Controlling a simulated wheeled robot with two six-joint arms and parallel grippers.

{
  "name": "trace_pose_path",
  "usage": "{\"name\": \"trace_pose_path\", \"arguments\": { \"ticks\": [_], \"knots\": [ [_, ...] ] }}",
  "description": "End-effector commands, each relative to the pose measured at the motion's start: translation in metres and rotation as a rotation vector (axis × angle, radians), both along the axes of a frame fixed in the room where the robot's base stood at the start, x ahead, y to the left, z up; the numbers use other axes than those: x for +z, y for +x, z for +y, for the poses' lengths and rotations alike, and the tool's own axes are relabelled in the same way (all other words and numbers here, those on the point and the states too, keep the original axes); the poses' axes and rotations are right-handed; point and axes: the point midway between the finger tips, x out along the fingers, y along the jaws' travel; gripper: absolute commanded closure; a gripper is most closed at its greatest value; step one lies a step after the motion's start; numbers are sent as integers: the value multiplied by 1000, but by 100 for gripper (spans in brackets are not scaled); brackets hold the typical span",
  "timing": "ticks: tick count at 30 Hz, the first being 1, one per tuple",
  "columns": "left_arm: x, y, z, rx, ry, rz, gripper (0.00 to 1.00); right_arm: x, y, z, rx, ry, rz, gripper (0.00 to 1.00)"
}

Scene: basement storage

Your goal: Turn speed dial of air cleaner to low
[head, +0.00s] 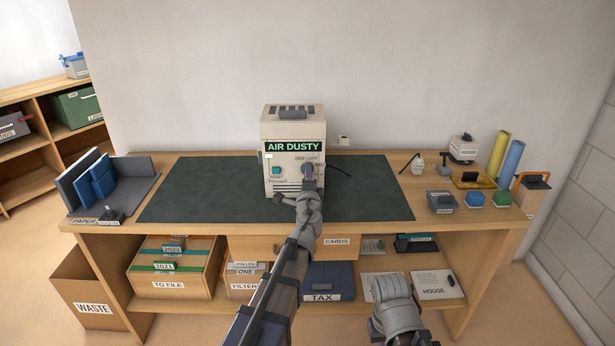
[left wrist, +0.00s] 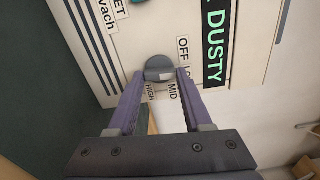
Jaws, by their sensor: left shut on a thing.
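The air cleaner (head: 293,140) is a cream box with a green-lit "AIR DUSTY" display, standing on the dark mat (head: 205,195). Its speed dial (left wrist: 158,66) is a round grey knob with a pale mark, ringed by OFF, Lo, MID and HIGH labels in the left wrist view. I cannot tell for sure which label the mark points to. My left gripper (left wrist: 161,76) is shut on the dial, one finger on each side. In the head view the left gripper (head: 309,178) hides most of the dial. My right arm's end (head: 392,295) is low in front of the shelf, its jaws unclear.
A teal button (head: 276,171) is left of the dial on the front. A black cord runs right to a wall socket (head: 344,140).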

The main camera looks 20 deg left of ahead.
Motion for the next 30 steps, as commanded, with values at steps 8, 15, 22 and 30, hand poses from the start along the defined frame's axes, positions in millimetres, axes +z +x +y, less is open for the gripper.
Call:
{"name": "trace_pose_path", "arguments": {
  "ticks": [8,15,22,30],
  "knots": [
    [-1,-1,0,-1,124,36,100,0,0,0,0,0,0,100],
    [-1,-1,0,-1,168,48,100,0,0,0,0,0,0,100],
    [-1,-1,0,-1,176,51,100,-1,0,0,0,0,0,100],
    [-1,-1,-1,-1,175,50,42,-1,0,0,0,0,0,100]
  ]
}}
